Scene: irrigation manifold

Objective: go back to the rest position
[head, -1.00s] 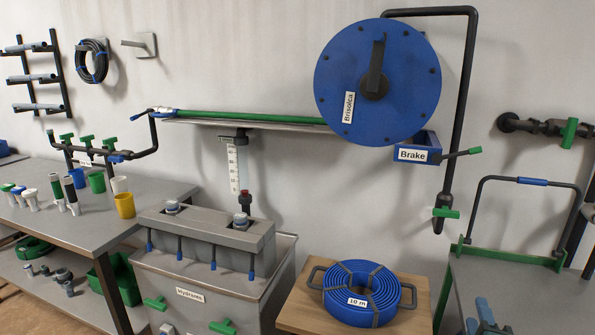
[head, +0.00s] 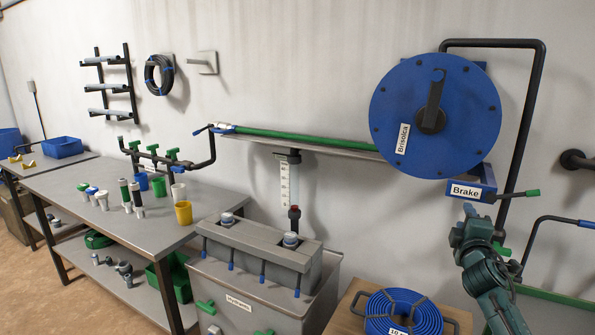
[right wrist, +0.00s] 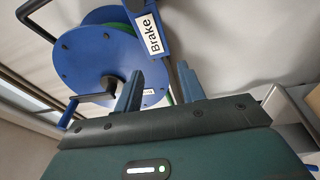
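My right gripper (head: 469,212) is raised at the right of the head view, just below the blue brake box (head: 470,186) with its "Brake" label. In the right wrist view its two blue-grey fingers stand apart with nothing between them (right wrist: 160,82). The blue hose reel (head: 410,110) is on the wall above and to the left of this gripper; the reel also shows beyond the fingers in the right wrist view (right wrist: 85,58). Whether the gripper touches the brake box or pipe cannot be told. My left gripper is in neither view.
A coiled blue hose (head: 403,312) lies on a wooden stand below the gripper. A grey hydrant tank (head: 265,315) stands in the middle. A workbench (head: 75,188) with cups and fittings is at the left. A black pipe (head: 537,110) rises behind my right arm.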

